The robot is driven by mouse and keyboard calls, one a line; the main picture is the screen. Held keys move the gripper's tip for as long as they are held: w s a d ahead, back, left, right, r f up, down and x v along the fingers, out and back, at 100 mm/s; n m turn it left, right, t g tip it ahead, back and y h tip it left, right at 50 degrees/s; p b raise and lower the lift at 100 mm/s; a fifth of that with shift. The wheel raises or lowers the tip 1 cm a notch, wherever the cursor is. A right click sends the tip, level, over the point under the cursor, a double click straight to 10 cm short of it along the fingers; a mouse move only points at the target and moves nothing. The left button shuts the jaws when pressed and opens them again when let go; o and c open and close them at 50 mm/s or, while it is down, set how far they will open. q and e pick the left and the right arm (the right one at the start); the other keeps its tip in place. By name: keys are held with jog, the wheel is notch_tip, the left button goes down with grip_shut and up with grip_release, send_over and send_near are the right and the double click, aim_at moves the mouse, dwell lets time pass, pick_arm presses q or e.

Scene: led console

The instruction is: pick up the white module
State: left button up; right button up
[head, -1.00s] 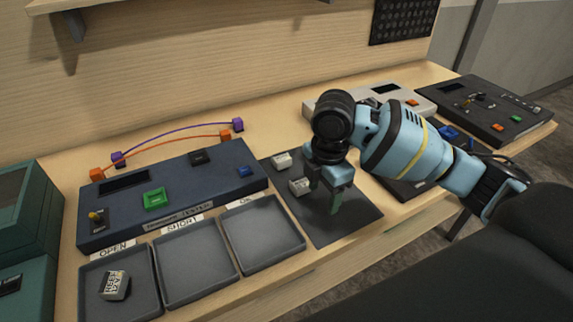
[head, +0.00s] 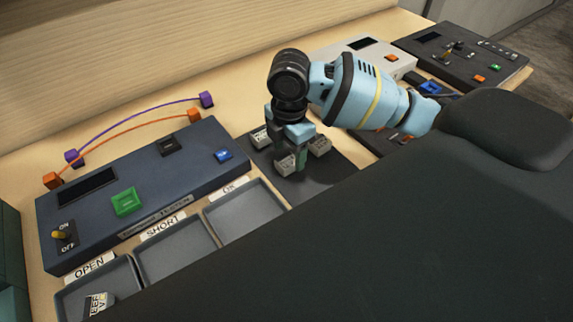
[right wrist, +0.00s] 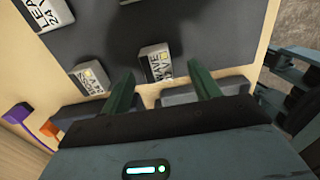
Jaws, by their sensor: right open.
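Several pale module blocks with printed labels lie on the dark mat (head: 330,178). A third pale module (head: 319,145) sits to the right. All look similarly whitish-grey. My left gripper is out of view.
The dark blue tester (head: 140,200) with a green button stands left of the mat. Sorting trays (head: 245,212) lie in front of it, and the OPEN tray holds a labelled module (head: 97,303). A pale console (head: 362,58) and a dark console (head: 465,60) stand at right.

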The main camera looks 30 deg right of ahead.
aim_at(287, 160)
jog(key=shift+w+a+f, duration=0.1)
jog(key=shift+f, duration=1.2)
jog(key=shift+w+f, duration=0.1)
jog(key=shift+f, duration=1.15)
jog(key=c, duration=1.1)
jog(key=shift+r, duration=0.1)
